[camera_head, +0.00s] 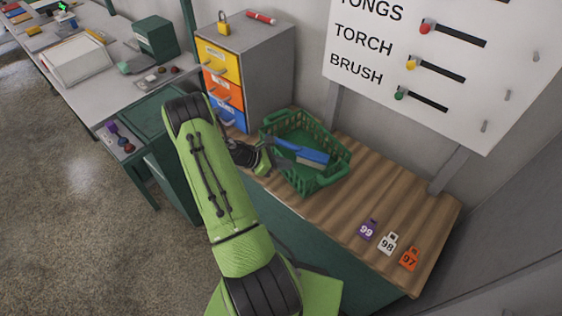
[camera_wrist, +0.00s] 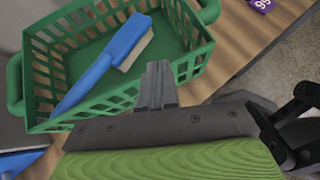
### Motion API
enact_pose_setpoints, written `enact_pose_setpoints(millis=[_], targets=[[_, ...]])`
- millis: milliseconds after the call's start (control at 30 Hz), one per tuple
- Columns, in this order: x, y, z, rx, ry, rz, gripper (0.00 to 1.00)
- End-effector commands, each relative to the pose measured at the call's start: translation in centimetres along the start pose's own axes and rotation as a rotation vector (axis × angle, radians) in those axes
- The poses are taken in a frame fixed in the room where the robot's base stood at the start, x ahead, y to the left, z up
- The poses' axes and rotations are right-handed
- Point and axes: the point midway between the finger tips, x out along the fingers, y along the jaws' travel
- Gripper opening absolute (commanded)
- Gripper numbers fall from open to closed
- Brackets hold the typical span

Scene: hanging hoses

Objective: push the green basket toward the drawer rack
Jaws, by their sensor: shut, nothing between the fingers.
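The green basket (camera_head: 328,178) stands upright on the slatted wooden bench top, with a blue-handled brush (camera_head: 304,154) lying in it. The drawer rack (camera_head: 270,68), grey with yellow, orange and blue drawers, stands behind and left of the basket, close to it. My gripper (camera_head: 266,160) is at the basket's left side in the head view, its tips partly hard to make out. In the wrist view, my shut, empty fingers (camera_wrist: 158,75) overlap the near wall of the basket (camera_wrist: 110,108). I cannot tell whether they touch it.
Purple (camera_head: 368,229), white (camera_head: 388,243) and orange (camera_head: 409,258) numbered tags lie on the bench's right part. A labelled tool board (camera_head: 440,110) hangs above. A padlock (camera_head: 224,24) and red marker (camera_head: 261,17) sit on the rack. A cluttered table (camera_head: 105,75) stands left.

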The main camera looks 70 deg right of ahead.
Motion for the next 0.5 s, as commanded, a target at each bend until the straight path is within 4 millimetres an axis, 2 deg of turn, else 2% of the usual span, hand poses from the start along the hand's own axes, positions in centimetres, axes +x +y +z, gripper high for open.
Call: enact_pose_setpoints(millis=[167,400,500], targets=[[-0.1,0.0,0.0,0.0,0.0,-0.001,0.0],[-3.3,0.1,-2.1,-0.002,-0.003,0.004,0.0],[-3.0,0.0,-1.9,0.003,-0.003,-0.002,0.0]])
